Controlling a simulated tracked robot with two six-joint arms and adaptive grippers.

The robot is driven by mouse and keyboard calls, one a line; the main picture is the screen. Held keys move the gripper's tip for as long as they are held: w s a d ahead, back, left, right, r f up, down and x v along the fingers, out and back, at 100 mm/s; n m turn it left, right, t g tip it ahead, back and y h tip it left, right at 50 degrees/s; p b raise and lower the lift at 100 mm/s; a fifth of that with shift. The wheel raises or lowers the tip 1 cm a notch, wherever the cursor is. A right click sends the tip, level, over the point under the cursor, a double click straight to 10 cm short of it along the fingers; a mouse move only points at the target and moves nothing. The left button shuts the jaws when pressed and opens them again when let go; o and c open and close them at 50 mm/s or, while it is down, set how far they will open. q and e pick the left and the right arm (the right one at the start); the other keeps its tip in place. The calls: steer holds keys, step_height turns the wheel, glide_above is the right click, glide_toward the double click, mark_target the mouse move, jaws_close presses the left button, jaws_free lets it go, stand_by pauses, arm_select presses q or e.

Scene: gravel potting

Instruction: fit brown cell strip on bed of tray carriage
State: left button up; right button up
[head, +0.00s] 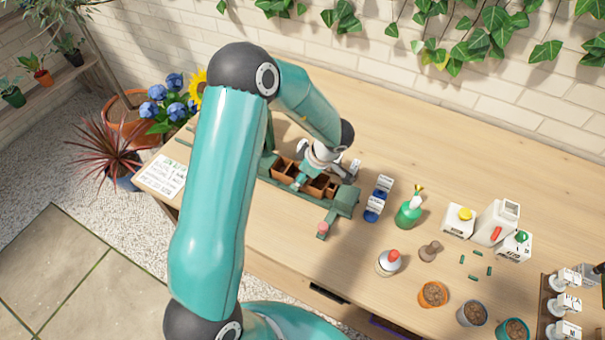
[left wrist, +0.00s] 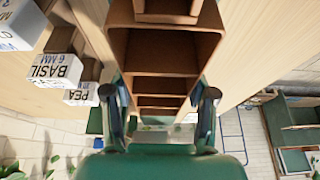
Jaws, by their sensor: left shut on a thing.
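The brown cell strip (head: 284,169) is a row of open square cells, over or on the green tray carriage (head: 344,203) on the bench. I cannot tell whether it rests on the bed or hangs just above it. My left gripper (head: 303,180) is shut on the strip from above, partway along its length. In the left wrist view the strip (left wrist: 164,52) runs between the two fingers of the gripper (left wrist: 162,100), one against each long side. My left arm hides part of the carriage's left end. My right gripper is not in view.
Blue and white labelled holders (head: 378,199) stand right of the carriage, near a green spray bottle (head: 409,210). A paper sheet (head: 163,177) lies at the left. The bench behind the carriage is clear.

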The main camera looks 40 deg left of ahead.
arm_select(q)
steer(key=o, duration=1.4)
steer(key=shift+c, duration=0.2)
steer(key=shift+o, duration=1.3)
steer(key=shift+r, duration=0.1)
step_height(320, 180, up, 3)
steer(key=p, duration=0.3)
steer(key=shift+f, duration=0.2)
steer(key=shift+r+p, duration=0.5)
steer(key=shift+r, duration=1.6)
